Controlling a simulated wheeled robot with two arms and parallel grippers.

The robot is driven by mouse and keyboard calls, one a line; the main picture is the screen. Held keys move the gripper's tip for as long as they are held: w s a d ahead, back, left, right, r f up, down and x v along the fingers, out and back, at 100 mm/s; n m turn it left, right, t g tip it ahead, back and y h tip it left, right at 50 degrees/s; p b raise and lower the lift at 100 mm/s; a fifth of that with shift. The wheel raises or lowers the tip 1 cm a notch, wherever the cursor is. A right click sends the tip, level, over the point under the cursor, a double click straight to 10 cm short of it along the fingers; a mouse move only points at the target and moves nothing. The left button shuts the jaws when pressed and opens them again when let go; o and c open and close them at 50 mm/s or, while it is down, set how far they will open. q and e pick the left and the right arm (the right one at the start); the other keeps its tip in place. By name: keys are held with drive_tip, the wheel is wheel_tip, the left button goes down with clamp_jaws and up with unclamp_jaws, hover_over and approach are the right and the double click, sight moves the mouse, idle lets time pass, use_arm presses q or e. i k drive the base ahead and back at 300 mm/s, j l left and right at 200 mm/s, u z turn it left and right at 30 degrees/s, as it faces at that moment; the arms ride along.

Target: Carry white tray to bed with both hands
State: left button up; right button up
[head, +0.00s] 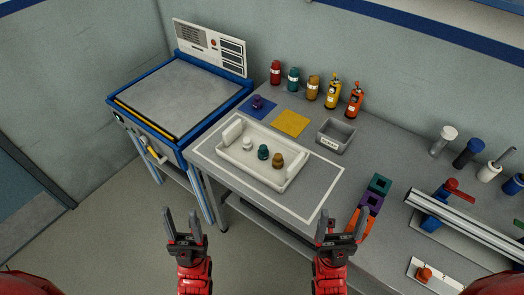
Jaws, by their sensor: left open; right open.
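The white tray (283,185) lies on the grey table inside a white outline, with raised ends at its left and right. It holds a white piece (247,143), a teal piece (263,151) and a brown piece (277,160). The bed seems to be the flat grey top (178,92) of the blue-framed unit at the left; its surface is empty. My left gripper (181,222) is open and empty, in front of the table and apart from the tray. My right gripper (341,225) is open and empty near the table's front edge, also apart from the tray.
A purple piece stands on a blue square (268,112) beside a yellow square (290,123). A small grey bin (335,136) stands behind the tray. Several bottles (333,92) line the back. Coloured blocks (371,202) and a metal rail (470,232) are at the right.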

sight(182, 93)
drive_tip(key=i+j+z, duration=0.2)
drive_tip(key=j+z, duration=0.2)
drive_tip(key=j, duration=0.25)
drive_tip(key=j+z, duration=0.35)
drive_tip(key=j, duration=0.35)
drive_tip(key=j+z, duration=0.4)
drive_tip(key=j, duration=0.35)
drive_tip(key=i, duration=0.05)
